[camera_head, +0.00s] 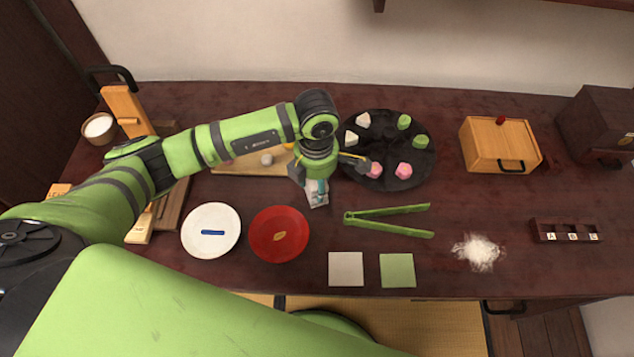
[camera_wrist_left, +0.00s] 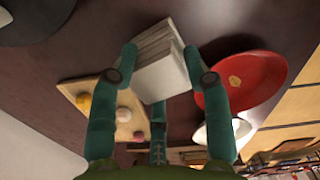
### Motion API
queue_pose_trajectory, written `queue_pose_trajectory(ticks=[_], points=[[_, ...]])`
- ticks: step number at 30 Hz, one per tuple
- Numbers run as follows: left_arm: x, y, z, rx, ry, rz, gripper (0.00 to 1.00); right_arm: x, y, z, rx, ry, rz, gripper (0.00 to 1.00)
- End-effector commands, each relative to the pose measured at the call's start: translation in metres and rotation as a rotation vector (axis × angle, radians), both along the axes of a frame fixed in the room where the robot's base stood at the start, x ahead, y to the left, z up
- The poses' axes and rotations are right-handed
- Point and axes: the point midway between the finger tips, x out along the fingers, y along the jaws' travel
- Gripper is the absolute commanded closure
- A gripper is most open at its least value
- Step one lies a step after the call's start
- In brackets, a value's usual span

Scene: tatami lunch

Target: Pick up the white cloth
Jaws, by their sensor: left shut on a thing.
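My left gripper (camera_head: 316,188) is shut on the white cloth (camera_head: 317,198), a folded, layered pale bundle, over the middle of the dark table. In the left wrist view, the cloth (camera_wrist_left: 160,62) sits between the two front fingertips of the gripper (camera_wrist_left: 162,70), with its stacked folds showing. I cannot tell clearly how far it is above the table. In the head view my gripper hides much of it. My right gripper is not in view.
The red plate (camera_head: 279,252) and white plate (camera_head: 196,244) lie at front left. Green tongs (camera_head: 388,231) lie right of the gripper. A black round tray (camera_head: 418,165) with pieces stands behind right. A wooden board (camera_head: 238,167) is left. Beige (camera_head: 346,269) and green (camera_head: 397,270) squares lie in front.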

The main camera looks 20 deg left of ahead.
Motion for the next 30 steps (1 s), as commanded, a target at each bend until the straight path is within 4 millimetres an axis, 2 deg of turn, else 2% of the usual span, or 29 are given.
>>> queue_pose_trajectory(ticks=[5,8,9,15,21,25,30], points=[[0.002,0.000,0.019,0.000,-0.007,-0.002,0.84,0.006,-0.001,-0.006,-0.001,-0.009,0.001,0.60],[0.003,0.000,0.039,-0.001,-0.011,-0.003,0.84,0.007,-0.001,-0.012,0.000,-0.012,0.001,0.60],[-0.001,-0.013,0.042,-0.005,-0.006,-0.008,0.84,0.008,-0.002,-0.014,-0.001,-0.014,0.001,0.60],[-0.012,-0.057,0.069,-0.005,-0.008,-0.009,0.84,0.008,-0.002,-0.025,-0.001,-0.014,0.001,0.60],[-0.022,-0.093,0.092,-0.002,-0.006,-0.005,0.84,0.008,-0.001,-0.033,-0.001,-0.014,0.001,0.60],[-0.026,-0.106,0.101,-0.001,-0.003,-0.003,0.84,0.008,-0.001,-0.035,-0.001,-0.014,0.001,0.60],[-0.028,-0.113,0.106,-0.001,-0.003,-0.001,0.84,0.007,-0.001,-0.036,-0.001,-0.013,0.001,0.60]])
